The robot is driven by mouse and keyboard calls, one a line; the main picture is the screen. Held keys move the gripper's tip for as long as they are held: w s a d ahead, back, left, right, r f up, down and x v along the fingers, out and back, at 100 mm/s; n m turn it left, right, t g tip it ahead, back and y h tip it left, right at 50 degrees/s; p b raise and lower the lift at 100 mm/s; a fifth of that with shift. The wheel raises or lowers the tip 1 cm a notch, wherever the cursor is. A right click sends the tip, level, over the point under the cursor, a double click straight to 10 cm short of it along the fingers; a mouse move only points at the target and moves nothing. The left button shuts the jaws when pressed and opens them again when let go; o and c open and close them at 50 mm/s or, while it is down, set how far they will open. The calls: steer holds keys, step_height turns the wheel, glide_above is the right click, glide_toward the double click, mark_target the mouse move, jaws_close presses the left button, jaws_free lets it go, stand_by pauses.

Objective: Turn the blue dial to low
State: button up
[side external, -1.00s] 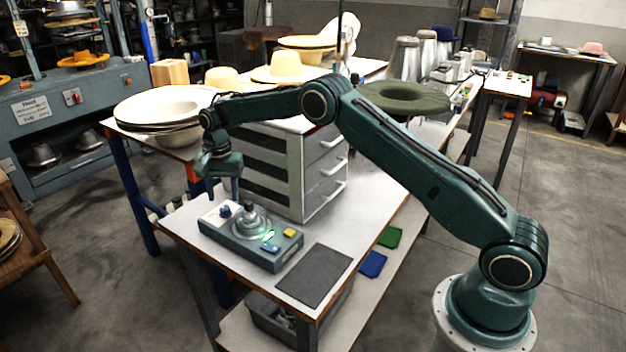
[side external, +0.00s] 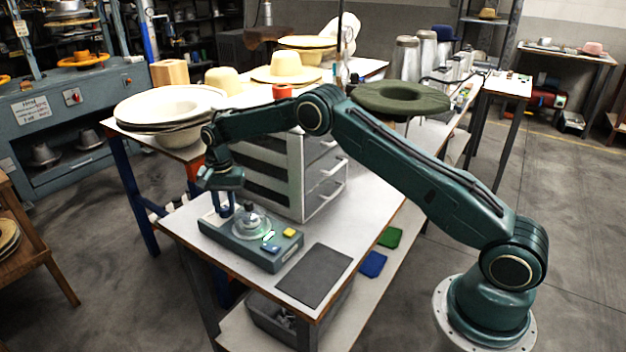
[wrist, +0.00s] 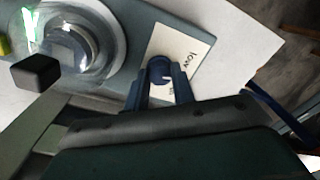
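The blue dial (wrist: 160,70) sits on a pale label plate (wrist: 180,50) printed with "low", and has a white pointer mark on its top. The plate is at the left end of a grey-green control box (side external: 262,250) on the table. My gripper (wrist: 159,78) is open, its two fingers on either side of the dial. I see no clear contact between fingers and dial. In the side view my gripper (side external: 224,208) points straight down over that end of the box and mostly hides the dial.
A clear dome (wrist: 72,42) with a green glow stands close beside the dial. A grey drawer cabinet (side external: 300,175) stands just behind. A dark mat (side external: 314,275) lies to the right.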

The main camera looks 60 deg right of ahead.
mark_target(227, 207)
steer(key=shift+n, duration=2.3)
steer(key=o, duration=1)
steer(key=shift+r, duration=0.1)
step_height(227, 207, up, 14)
steer(key=shift+s+d, duration=0.15)
steer(key=shift+d, duration=0.15)
